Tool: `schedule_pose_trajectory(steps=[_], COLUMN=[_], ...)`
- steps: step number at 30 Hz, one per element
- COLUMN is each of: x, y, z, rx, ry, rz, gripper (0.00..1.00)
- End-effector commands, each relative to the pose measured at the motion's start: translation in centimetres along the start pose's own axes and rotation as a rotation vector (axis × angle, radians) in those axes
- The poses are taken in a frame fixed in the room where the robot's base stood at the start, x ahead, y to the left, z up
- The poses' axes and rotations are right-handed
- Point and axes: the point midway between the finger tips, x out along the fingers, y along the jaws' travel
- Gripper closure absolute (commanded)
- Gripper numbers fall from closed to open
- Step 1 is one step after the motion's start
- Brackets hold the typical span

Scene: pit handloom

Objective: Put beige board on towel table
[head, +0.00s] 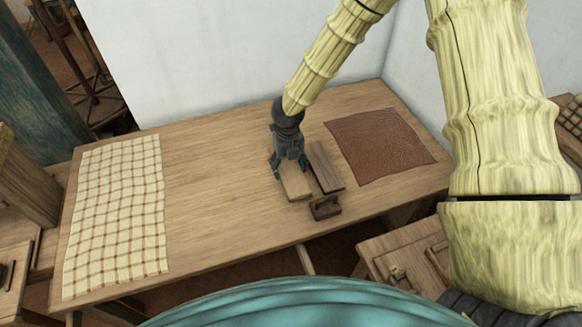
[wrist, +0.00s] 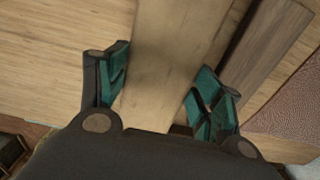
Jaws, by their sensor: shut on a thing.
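The beige board (head: 296,186) is a pale, flat wooden piece at the middle of the large wooden table. My gripper (head: 289,163) reaches down over it and is shut on its two long sides. In the wrist view, the beige board (wrist: 168,60) runs between the green finger pads of my gripper (wrist: 160,85). I cannot tell whether the board rests on the tabletop or is just above it. The wooden table (head: 215,185) has a cream checked towel (head: 115,215) spread over its left end.
A darker brown board (head: 325,167) lies close to the right of the beige board; it also shows in the wrist view (wrist: 272,55). A small dark wooden item (head: 325,208) sits near the front edge. A brown cloth (head: 380,146) lies farther right. The tabletop between towel and gripper is clear.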

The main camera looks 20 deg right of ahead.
Motion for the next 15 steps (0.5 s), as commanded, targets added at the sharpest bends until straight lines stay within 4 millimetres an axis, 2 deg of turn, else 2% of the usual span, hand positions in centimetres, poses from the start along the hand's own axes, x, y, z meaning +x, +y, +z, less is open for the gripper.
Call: schedule_pose_trajectory(steps=[5, 15], x=[0.0, 3.2], y=[-1.0, -1.1], z=[0.8, 1.0], rx=[0.002, -0.002], ry=[0.001, 0.000], rz=[0.000, -0.002], gripper=[0.63, 0.63])
